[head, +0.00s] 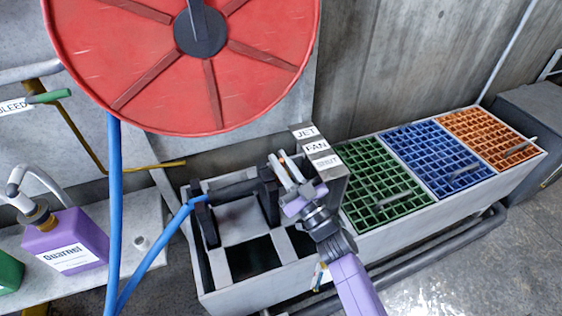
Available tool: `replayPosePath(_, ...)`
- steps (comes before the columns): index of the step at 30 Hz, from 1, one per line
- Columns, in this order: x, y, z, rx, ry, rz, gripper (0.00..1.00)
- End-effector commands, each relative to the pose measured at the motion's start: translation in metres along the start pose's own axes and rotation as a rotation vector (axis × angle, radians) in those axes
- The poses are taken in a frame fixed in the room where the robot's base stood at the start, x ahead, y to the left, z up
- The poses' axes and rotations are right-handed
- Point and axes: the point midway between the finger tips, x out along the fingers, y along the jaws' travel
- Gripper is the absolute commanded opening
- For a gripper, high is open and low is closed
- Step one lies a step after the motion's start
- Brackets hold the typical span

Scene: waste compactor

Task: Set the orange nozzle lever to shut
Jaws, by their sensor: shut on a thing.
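Only a small orange bit of the nozzle lever (283,158) shows, between the fingertips of my gripper (284,167). My gripper is shut on it, and the fingers hide most of the lever. The lever is at the right end of the dark nozzle (235,190), which lies across a rack over the grey trough. A dark label block (331,180) stands just right of the lever, with JET at the back, FAN in the middle and SHUT nearest me. I cannot tell exactly which label the lever lines up with.
A blue hose (115,210) runs from the large red reel (255,85) to the nozzle. Green (375,180), blue (432,155) and orange (485,135) grates lie right of the block. A purple jug (75,242) stands on the left ledge. Pipes run along the trough's front.

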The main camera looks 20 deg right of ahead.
Motion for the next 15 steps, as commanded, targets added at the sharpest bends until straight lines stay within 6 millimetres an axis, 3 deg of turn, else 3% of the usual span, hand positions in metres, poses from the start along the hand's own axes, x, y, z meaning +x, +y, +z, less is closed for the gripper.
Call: replayPosePath(15, -0.0052, -0.0011, 0.0065, -0.009, 0.047, -0.003, 0.00)
